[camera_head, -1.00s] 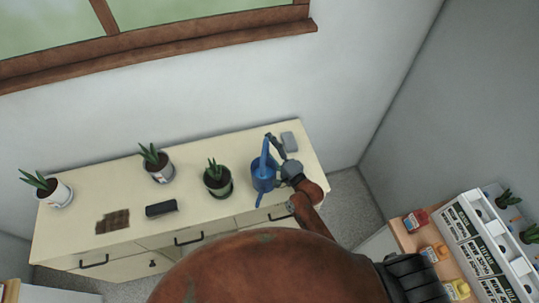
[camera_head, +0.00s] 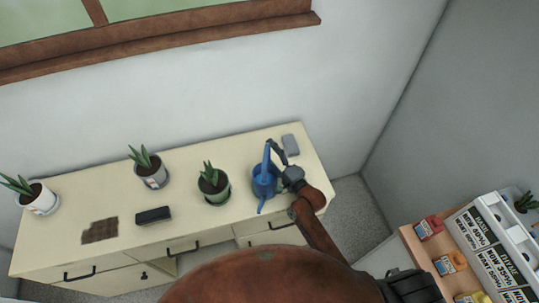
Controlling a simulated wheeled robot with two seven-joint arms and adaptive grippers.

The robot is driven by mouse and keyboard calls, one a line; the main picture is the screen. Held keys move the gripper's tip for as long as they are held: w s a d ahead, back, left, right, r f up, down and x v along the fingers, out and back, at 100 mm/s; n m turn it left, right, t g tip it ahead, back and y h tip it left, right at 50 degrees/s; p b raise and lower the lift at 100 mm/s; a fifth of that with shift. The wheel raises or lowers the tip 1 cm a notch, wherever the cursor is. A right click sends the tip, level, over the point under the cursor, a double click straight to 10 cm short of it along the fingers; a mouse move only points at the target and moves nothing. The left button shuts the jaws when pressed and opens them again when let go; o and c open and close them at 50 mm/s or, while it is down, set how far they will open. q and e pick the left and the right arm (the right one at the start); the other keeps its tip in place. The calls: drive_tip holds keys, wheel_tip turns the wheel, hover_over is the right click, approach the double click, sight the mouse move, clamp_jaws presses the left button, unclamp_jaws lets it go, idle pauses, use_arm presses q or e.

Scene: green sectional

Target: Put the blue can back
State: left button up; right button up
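The blue can (camera_head: 264,182), a watering can with a tall handle and a thin spout, is upright near the right end of the cream cabinet top (camera_head: 116,189). Its spout points toward the cabinet's front edge. My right gripper (camera_head: 275,151) is at the can's right side, with its dark fingers beside the upper handle. The fingers overlap the handle in this view, so whether they grip it cannot be told. The can appears to rest on the cabinet top. My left gripper is not in view.
A green potted plant (camera_head: 214,188) stands just left of the can, with two white-potted plants farther left. A black box (camera_head: 153,215), a brown grid tray (camera_head: 99,230) and a grey block (camera_head: 291,144) lie on the top. A shelf with boxes (camera_head: 473,226) is at right.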

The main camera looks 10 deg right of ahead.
drive_tip(key=shift+r, duration=0.2)
drive_tip(key=shift+f, duration=0.15)
drive_tip(key=o, duration=1)
drive_tip(key=shift+c, duration=0.2)
drive_tip(key=shift+s+d, duration=0.1)
drive_tip(key=shift+s, duration=0.1)
drive_tip(key=v, duration=1.1)
drive_tip(key=shift+s, duration=0.25)
drive_tip(key=shift+d, duration=0.1)
